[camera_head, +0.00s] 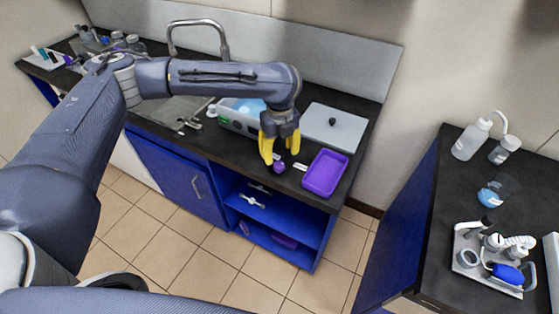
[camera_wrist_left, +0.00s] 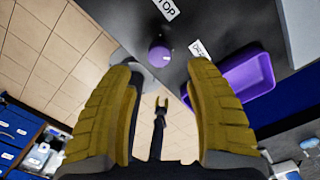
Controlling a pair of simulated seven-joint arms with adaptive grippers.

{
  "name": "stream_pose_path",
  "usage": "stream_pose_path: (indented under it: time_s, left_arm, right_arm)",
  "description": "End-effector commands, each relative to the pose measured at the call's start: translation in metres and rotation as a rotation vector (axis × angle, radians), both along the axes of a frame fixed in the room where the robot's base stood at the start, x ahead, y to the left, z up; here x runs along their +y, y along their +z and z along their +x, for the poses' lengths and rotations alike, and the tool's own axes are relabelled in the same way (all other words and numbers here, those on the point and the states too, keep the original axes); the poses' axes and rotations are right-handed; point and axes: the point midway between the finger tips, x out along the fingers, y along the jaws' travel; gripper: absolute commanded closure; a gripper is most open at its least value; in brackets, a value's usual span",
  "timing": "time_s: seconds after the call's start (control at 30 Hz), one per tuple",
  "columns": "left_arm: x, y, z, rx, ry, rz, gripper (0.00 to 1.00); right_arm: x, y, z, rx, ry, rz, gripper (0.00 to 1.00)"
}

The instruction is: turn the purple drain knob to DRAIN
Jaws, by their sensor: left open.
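The purple drain knob (camera_head: 279,167) sits near the front edge of the dark counter. It also shows in the left wrist view (camera_wrist_left: 159,54), centred between my open fingers and a little beyond their tips. My left gripper (camera_head: 272,159) points down over it, yellow fingers apart; in the left wrist view the fingers (camera_wrist_left: 162,68) flank the knob with gaps on both sides, and I cannot tell contact. A white STOP label (camera_wrist_left: 165,9) and a partly covered DRAIN label (camera_wrist_left: 198,48) lie beside the knob.
A purple tray (camera_head: 325,190) lies just right of the knob. A grey plate with a black knob (camera_head: 333,123) and a blue-and-white device (camera_head: 236,120) stand behind. A tap (camera_head: 198,22) rises at the sink. Open blue shelves (camera_head: 285,215) are below. Another bench (camera_head: 430,265) stands right.

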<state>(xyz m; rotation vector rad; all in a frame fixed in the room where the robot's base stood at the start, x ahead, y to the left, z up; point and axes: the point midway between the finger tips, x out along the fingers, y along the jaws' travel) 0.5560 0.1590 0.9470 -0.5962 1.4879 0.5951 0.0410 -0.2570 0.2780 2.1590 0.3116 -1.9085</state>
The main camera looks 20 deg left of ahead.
Motion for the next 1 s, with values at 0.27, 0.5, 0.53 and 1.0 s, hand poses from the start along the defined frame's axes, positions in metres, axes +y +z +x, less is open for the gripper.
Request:
stream_pose_path:
  time_s: [0.27, 0.5, 0.53, 1.0]
  left_arm:
    - [0.0, 0.039, 0.0, -0.001, -0.001, 0.0, 0.46]
    - [-0.001, 0.053, 0.0, 0.001, -0.001, -0.001, 0.46]
    - [-0.001, 0.053, 0.0, 0.001, -0.001, -0.001, 0.46]
    - [0.0, 0.054, 0.001, -0.001, 0.003, -0.002, 0.46]
  right_arm:
    - [0.0, 0.0, 0.0, 0.0, 0.0, 0.0, 0.56]
    - [0.001, 0.0, 0.0, 0.0, 0.0, 0.0, 0.56]
    - [0.001, 0.0, 0.0, 0.0, 0.0, 0.001, 0.56]
    - [0.001, 0.0, 0.0, 0.0, 0.0, 0.001, 0.56]
